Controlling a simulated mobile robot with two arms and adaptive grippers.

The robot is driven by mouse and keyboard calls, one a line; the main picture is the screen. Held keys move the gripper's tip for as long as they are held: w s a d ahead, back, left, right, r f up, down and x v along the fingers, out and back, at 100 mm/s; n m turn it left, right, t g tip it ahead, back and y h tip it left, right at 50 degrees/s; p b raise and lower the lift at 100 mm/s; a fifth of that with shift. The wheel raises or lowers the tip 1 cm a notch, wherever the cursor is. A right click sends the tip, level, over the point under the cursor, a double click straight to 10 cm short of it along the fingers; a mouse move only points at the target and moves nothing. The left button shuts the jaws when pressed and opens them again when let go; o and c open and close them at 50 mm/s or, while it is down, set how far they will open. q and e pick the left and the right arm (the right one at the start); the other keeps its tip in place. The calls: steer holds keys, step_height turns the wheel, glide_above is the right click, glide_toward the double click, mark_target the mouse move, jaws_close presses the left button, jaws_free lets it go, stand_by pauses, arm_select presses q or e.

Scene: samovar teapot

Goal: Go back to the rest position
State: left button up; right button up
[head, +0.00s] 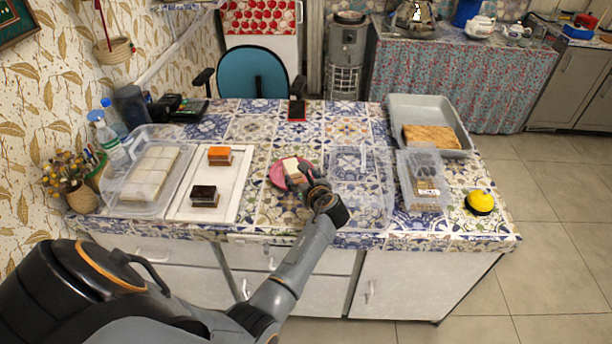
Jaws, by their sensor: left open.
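My left gripper (308,176) reaches over the tiled table at the end of my left arm, which comes up from the lower left. It is open and close to a pink plate (278,177) holding a pale block (291,165). The gripper overlaps the right side of the plate in this view; I cannot tell whether it touches the plate or the block. My wrist hides part of the table behind it. My right gripper is not in view.
A clear empty tray (376,212) lies just right of the gripper. A white board (227,197) with dark and orange-topped pieces lies left. A clear box (414,194), yellow dome (480,201) and grey tray (459,131) stand right. Bottles (108,136) stand far left.

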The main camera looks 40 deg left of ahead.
arm_select(q)
steer(key=shift+s+d, duration=0.1)
steer(key=shift+s, duration=0.05)
steer(key=shift+d, duration=0.1)
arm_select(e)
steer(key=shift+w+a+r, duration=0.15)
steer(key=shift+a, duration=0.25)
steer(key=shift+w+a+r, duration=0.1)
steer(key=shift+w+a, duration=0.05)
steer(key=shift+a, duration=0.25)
